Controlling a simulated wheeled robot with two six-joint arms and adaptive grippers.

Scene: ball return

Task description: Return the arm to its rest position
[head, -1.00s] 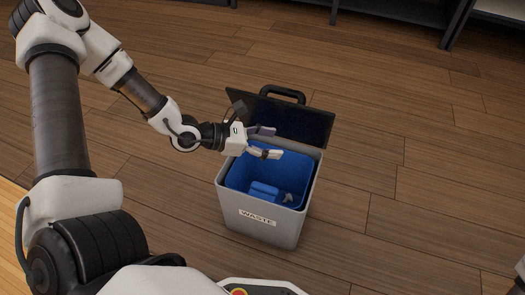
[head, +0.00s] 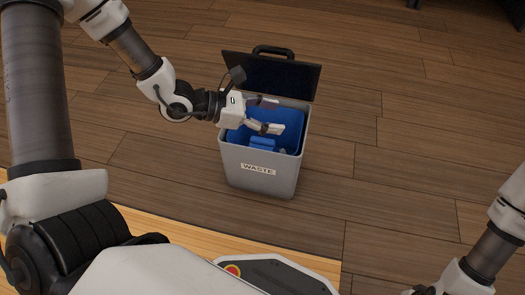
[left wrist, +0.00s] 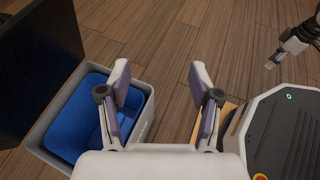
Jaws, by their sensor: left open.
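My left gripper (head: 270,115) is open and empty, above the mouth of the grey waste bin (head: 260,178) in the head view. Its two spread fingers also show in the left wrist view (left wrist: 160,85), with bare floor between them. The bin has a blue liner (head: 238,136), and its dark lid (head: 270,75) stands open at the back. A blue item (head: 263,143) lies inside, partly hidden by the gripper. My right arm is at the lower right of the head view. Its end (left wrist: 271,64) shows small in the left wrist view; its jaws are unclear.
Wooden floor (head: 400,150) is clear to the right of the bin. A lighter wood strip (head: 190,232) lies between the bin and my base. Dark furniture legs (head: 415,4) show at the top right edge.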

